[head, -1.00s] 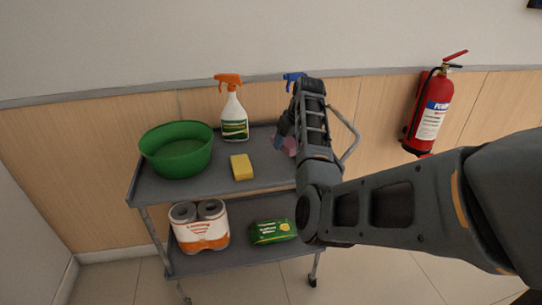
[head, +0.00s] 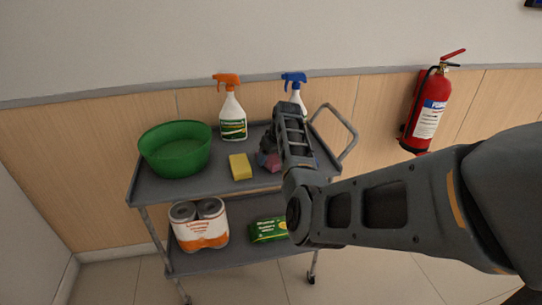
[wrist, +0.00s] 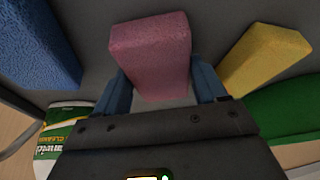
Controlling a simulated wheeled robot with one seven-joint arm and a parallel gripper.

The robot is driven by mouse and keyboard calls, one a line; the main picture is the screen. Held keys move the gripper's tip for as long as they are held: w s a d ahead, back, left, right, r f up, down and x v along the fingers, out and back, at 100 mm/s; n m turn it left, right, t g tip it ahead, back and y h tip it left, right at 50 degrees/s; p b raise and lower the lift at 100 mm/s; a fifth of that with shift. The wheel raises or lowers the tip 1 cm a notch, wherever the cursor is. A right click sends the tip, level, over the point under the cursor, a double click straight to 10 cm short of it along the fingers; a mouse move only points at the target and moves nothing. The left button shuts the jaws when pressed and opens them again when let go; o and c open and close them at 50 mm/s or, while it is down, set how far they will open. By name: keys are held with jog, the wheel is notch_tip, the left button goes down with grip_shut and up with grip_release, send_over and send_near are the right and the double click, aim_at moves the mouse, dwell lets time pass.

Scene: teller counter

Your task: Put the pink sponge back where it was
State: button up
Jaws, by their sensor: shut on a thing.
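The pink sponge (head: 274,165) is at the middle of the cart's top shelf, partly hidden behind my arm in the head view. In the wrist view the pink sponge (wrist: 150,52) sits between the two blue fingers. My gripper (wrist: 165,88) is shut on it; it shows only in part in the head view (head: 268,157). I cannot tell whether the sponge touches the shelf. The yellow sponge (head: 240,167) lies to its left in the head view and on the right in the wrist view (wrist: 263,58). A blue sponge (wrist: 38,42) lies on the wrist view's left.
On the grey cart's top shelf (head: 205,188) stand a green basin (head: 175,160), an orange-topped spray bottle (head: 232,118) and a blue-topped one (head: 296,88), partly hidden. Paper rolls (head: 201,228) and a green pack (head: 267,230) are below. A fire extinguisher (head: 428,110) hangs at right.

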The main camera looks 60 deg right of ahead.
jog(key=shift+f, duration=0.15)
jog(key=o, duration=1.1)
jog(key=v, duration=1.2)
